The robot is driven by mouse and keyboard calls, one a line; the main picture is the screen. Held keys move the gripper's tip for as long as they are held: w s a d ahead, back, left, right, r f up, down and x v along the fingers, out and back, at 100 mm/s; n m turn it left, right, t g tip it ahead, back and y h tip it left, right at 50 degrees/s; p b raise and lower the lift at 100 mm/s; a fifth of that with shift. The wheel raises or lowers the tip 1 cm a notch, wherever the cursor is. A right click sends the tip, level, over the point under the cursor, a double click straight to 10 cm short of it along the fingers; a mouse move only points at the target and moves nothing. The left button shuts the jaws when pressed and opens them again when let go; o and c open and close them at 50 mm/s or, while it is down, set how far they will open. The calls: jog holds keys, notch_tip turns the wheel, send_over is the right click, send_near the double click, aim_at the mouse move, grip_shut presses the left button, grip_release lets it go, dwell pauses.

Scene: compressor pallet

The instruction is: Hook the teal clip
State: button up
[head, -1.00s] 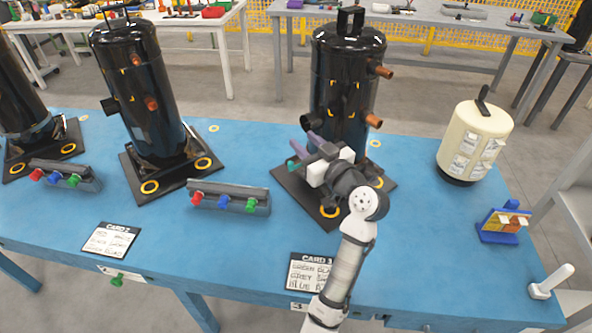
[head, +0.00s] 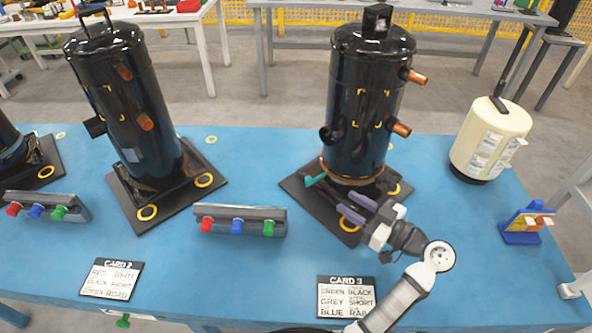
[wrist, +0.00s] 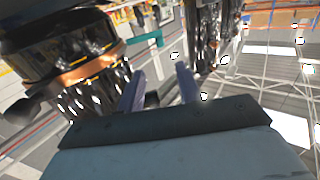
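The teal clip (head: 316,180) sticks out at the lower front left of the right-hand black compressor (head: 368,95), beside the copper band (head: 352,180) around its foot. The teal clip also shows in the wrist view (wrist: 148,39), past the copper band (wrist: 80,70). I cannot tell whether clip and band are fastened together. My gripper (head: 350,206) is low in front of the compressor, to the right of the clip and apart from it. Its two purple fingers are spread with nothing between them, as the wrist view (wrist: 161,84) also shows.
Copper stubs (head: 401,129) jut from the compressor's right side. The black base plate (head: 300,190) lies under it. A valve rack (head: 240,213) stands to the left, Card 3 (head: 345,297) in front, a cream tank (head: 490,140) to the right. Blue tabletop is clear between compressor and tank.

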aim_at(311, 180)
jog(key=p+x, duration=0.4)
jog(key=x, duration=0.8)
jog(key=shift+w+a, duration=0.1)
jog(key=shift+a, duration=0.1)
jog(key=shift+w+a, duration=0.3)
jog(key=shift+a, duration=0.1)
grip_shut()
